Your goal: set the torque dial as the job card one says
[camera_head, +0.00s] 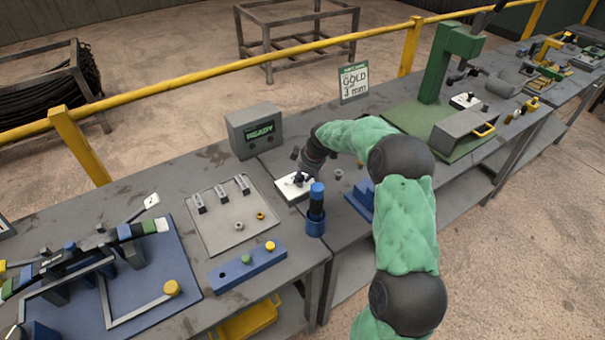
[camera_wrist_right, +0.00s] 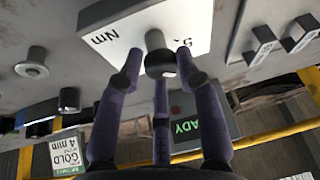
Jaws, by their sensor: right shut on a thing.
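The torque dial is a white block (camera_head: 285,189) with a small knob, on the bench left of centre. In the right wrist view the block (camera_wrist_right: 120,38) carries "Nm" and a partly hidden marking; the dial's setting is not readable. My right gripper (camera_head: 301,178) reaches down onto the block. In the wrist view its purple fingers (camera_wrist_right: 160,72) are shut around the dark-ended knob (camera_wrist_right: 159,61). My left gripper is out of view.
A grey box (camera_head: 240,122) with a green READY screen stands just behind the dial. A blue-topped tool (camera_head: 316,212) stands close in front. A grey plate (camera_head: 215,225) lies left, a green press (camera_head: 436,75) right. A yellow rail runs behind the bench.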

